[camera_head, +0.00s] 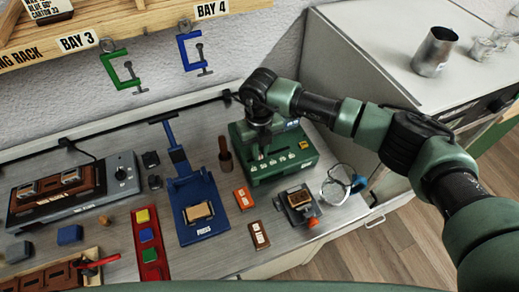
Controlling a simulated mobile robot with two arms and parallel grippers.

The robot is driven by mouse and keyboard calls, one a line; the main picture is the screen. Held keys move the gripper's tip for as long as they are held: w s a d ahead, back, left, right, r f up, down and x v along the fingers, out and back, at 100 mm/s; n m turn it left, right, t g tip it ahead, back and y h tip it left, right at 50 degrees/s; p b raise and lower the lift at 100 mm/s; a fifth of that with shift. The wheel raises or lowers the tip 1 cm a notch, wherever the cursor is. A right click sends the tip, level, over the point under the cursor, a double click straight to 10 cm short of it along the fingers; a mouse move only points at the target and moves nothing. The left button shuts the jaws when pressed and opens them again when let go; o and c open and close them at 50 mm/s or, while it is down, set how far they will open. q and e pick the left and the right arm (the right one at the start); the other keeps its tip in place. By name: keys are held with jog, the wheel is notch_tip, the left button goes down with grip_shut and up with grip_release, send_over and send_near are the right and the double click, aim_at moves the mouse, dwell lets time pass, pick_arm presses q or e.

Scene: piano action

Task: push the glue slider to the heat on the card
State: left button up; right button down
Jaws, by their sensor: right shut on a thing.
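The green glue unit (283,172) stands on the workbench, with a row of small pale labels across its sloped front. My right gripper (262,150) is over the unit's left part, pointing down and shut on a small reddish piece there. This looks like the slider knob, mostly hidden by the fingers. Its exact position against the labels cannot be read. An orange card (243,198) and a brown card (258,235) with a white label lie in front of the unit; their writing is too small to read. My left gripper is not in view.
A blue press (196,190) stands left of the unit, and a wooden-handled tool (225,155) is between them. A small clamp fixture (297,203) and a clear round glass (337,185) stand at the right front.

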aim_at(269, 154)
dwell(0.7)
jog(key=d+b, duration=0.1)
jog(key=w+d+b, duration=0.1)
jog(key=shift+w+d, duration=0.1)
jog(key=shift+d, duration=0.3)
jog(key=c, duration=1.4)
grip_release()
notch_tip(269, 154, up, 8)
jog(key=b, duration=0.2)
jog(key=shift+f, duration=0.1)
